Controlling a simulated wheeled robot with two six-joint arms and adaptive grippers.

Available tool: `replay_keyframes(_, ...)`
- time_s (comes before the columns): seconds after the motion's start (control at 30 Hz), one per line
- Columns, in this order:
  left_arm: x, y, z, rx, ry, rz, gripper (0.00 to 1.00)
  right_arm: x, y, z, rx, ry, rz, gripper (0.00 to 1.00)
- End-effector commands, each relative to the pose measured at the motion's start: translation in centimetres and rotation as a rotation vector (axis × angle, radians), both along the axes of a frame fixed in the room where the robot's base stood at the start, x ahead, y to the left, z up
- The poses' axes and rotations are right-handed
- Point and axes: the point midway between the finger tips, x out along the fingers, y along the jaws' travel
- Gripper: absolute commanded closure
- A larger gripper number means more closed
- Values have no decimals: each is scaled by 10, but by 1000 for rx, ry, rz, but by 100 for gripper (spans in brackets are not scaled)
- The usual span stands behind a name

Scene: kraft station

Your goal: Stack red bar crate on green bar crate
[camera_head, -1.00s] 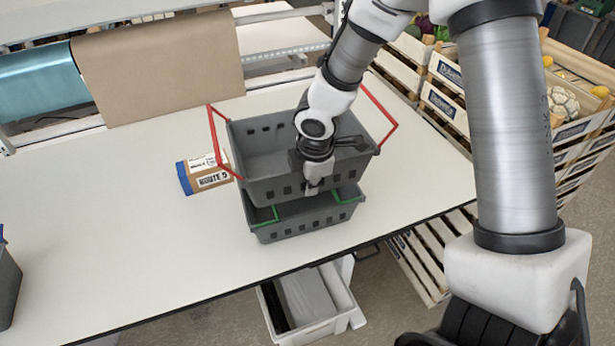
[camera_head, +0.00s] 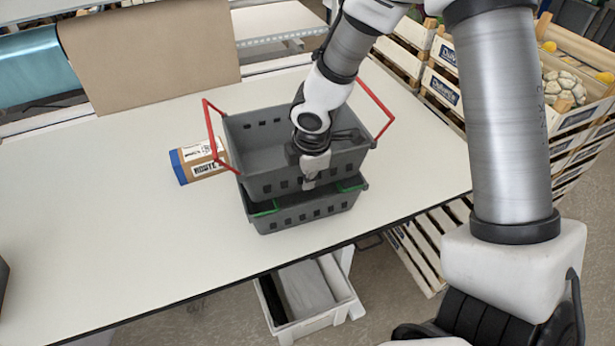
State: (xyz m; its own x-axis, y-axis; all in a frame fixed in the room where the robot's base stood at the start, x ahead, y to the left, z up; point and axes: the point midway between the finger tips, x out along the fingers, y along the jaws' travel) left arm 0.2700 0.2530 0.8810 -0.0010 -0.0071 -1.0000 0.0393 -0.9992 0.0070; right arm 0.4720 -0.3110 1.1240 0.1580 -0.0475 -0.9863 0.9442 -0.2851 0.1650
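The red bar crate (camera_head: 262,183) is a grey crate with red bars swung out to its left and right sides. It is directly above the green bar crate (camera_head: 308,214), a grey crate whose green bars show near its rim. The upper crate covers most of the lower one's opening; I cannot tell whether it rests fully on it. My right gripper (camera_head: 310,175) is at the front wall of the red bar crate, pointing down, with a finger outside the wall. It looks shut on that wall; the inner finger is hidden. My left gripper is not in view.
A blue-and-brown box (camera_head: 197,162) lies close to the crates' left on the white table (camera_head: 110,220). A brown paper roll (camera_head: 150,60) is behind. Produce crates (camera_head: 440,85) stand at right. A grey-white bin (camera_head: 310,300) is below the front edge.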

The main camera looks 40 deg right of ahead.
Motion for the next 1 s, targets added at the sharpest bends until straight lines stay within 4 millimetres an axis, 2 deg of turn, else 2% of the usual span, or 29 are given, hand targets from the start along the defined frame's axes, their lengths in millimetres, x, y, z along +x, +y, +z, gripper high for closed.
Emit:
replay_keyframes(0.47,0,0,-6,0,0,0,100,-1,0,-4,0,-2,0,100)
replay_keyframes(0.5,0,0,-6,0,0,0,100,-1,0,-4,1,-1,0,83)
replay_keyframes(0.57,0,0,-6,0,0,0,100,-1,0,-4,0,-1,0,65)
replay_keyframes(0.87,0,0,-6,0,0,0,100,-2,0,-4,0,1,0,65)
replay_keyframes(1.0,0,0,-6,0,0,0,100,-3,1,11,-2,-4,-1,65)
